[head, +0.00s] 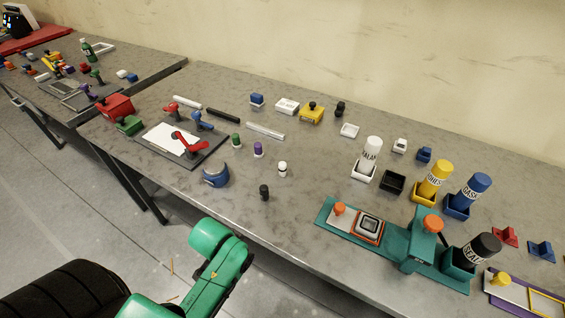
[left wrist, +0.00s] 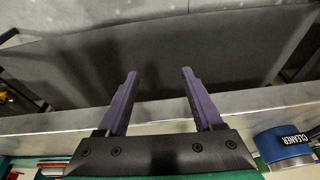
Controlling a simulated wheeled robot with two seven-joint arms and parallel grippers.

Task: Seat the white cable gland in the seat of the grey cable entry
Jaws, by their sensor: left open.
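A small white piece with a dark band (head: 282,169), which looks like the white cable gland, stands upright on the bench between the blue round piece and the teal fixture. A square grey-and-white piece (head: 368,226) sits in an orange frame on the teal fixture; it may be the grey cable entry, but its seat is too small to make out. My left gripper shows in the left wrist view (left wrist: 158,75) with its two purple fingers apart and nothing between them. Neither gripper shows in the head view, and the gland is not recognisable in the wrist view.
Small black (head: 264,192), purple (head: 258,149) and green (head: 236,141) pieces stand near the white one. The teal fixture (head: 408,246) has orange knobs. Tall canisters, among them a blue one (head: 474,190), stand at the right. A blue CLEANER container (left wrist: 283,146) shows in the wrist view.

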